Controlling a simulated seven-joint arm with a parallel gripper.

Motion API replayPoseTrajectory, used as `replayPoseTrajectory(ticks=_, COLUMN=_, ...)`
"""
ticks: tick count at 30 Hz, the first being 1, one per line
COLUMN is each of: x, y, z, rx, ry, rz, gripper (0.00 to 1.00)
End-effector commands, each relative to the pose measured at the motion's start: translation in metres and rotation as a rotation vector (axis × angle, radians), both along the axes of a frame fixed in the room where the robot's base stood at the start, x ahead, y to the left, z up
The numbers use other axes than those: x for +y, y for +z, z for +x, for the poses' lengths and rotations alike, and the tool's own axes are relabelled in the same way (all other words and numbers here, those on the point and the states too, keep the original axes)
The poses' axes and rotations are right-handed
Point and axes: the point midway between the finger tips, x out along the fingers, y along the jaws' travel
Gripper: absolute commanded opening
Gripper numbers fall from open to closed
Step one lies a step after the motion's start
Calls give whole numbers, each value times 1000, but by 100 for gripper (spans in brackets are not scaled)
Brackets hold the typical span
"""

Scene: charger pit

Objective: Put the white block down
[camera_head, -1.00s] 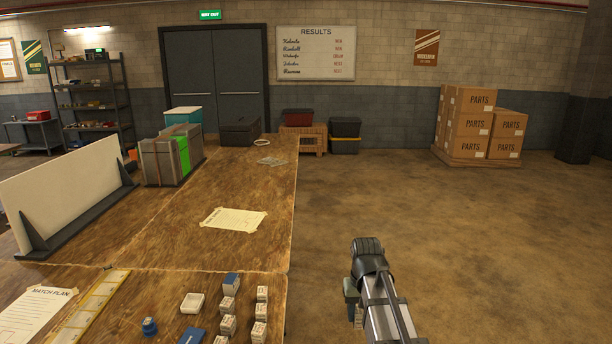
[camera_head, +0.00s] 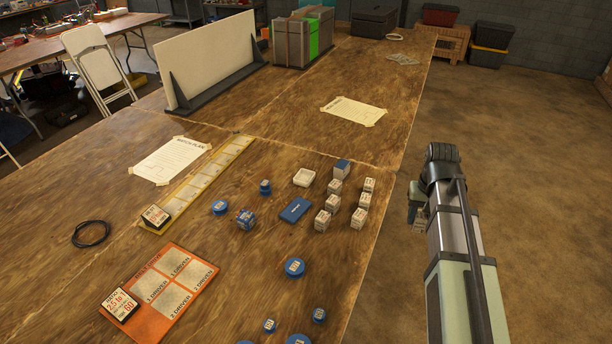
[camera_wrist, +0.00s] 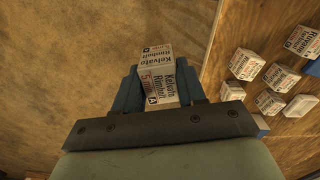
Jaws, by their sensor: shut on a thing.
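My gripper (camera_wrist: 158,88) is shut on a white block (camera_wrist: 155,58) with printed lettering, held between its two blue fingers in the wrist view. The floor shows behind the block there. In the head view my gripper (camera_head: 415,202) hangs beyond the right edge of the table (camera_head: 385,250), and only a small part of the held block (camera_head: 419,226) shows below it. Several similar white blocks (camera_head: 333,202) stand on the table near that edge. They also show at the right of the wrist view (camera_wrist: 245,64).
On the table are a blue box (camera_head: 295,209), a white tray (camera_head: 304,177), several blue round pieces (camera_head: 294,268), an orange card (camera_head: 165,290) and a yellow strip (camera_head: 200,185). A white panel (camera_head: 212,60) stands farther back. Bare wood lies around the taped paper (camera_head: 354,111).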

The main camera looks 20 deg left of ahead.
Motion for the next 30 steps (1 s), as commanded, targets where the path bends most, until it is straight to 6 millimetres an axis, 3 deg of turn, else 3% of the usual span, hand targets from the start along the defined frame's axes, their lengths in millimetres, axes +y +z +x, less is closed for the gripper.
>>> replayPoseTrajectory(ticks=1, x=19, y=1, z=4, rx=1, ry=28, rz=0, gripper=5)
replayPoseTrajectory(ticks=11, x=138, y=5, z=26, rx=6, ry=186, rz=-1, gripper=5)
replayPoseTrajectory(ticks=20, x=266, y=11, z=53, rx=9, ry=331, rz=-4, gripper=5)
replayPoseTrajectory(ticks=27, x=364, y=18, z=91, rx=9, ry=476, rz=-4, gripper=5)
replayPoseTrajectory(ticks=30, x=386, y=21, z=116, rx=9, ry=532, rz=-3, gripper=5)
